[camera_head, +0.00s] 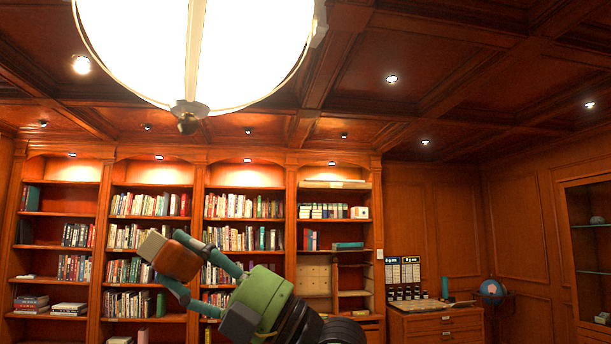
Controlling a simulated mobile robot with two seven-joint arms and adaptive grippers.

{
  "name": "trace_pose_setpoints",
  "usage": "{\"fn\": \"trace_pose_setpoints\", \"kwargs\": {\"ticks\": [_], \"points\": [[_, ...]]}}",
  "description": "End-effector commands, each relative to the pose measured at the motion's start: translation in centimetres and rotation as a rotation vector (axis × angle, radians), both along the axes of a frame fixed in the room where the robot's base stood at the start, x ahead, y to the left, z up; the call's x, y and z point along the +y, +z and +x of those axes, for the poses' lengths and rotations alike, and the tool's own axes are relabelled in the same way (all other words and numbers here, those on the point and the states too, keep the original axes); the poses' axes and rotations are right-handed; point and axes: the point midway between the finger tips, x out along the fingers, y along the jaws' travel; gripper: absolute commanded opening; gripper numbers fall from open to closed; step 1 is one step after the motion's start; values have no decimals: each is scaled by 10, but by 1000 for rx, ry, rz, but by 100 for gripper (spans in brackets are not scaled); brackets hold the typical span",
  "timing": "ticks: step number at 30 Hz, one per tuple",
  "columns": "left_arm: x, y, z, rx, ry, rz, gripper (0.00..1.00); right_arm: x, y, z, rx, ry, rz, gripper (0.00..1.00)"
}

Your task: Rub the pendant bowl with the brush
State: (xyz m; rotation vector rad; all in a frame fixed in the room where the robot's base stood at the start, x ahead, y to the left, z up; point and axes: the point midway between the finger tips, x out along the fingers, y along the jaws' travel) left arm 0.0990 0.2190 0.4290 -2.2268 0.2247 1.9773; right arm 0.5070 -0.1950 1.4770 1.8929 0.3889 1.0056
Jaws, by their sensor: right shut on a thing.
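The pendant bowl (250,48) is a large, glowing white bowl at the top of the head view, cut off by the upper edge. A pale strap runs down it to a dark knob at its bottom. My right gripper (184,268), with teal fingers and a green body, is shut on the brush (172,258). The brush is an orange-brown block with a pale end at the upper left. It shows below the bowl in the picture, clear of it, tilted. My left gripper is not in view.
Bookshelves (107,215) line the back wall. A wooden cabinet (437,325) with bottles on it stands at the right, with a globe (492,288) beside it. A glass-fronted case (590,240) is at the far right. The coffered ceiling (450,70) has small lamps.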

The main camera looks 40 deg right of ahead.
Motion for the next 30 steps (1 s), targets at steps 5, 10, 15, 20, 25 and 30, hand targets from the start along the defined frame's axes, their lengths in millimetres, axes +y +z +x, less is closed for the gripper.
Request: {"fn": "trace_pose_setpoints", "kwargs": {"ticks": [5,10,15,20,25,30], "points": [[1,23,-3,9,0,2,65,-34,86,-35,-120,-27,112,29],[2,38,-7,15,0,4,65,-70,148,-73,-194,-125,165,29],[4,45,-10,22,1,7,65,-94,179,-99,-229,-212,183,29],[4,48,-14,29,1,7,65,-101,189,-106,-238,-242,188,29],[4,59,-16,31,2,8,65,-96,200,-100,-237,-239,188,29],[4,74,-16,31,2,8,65,-89,214,-88,-237,-239,188,29]]}}
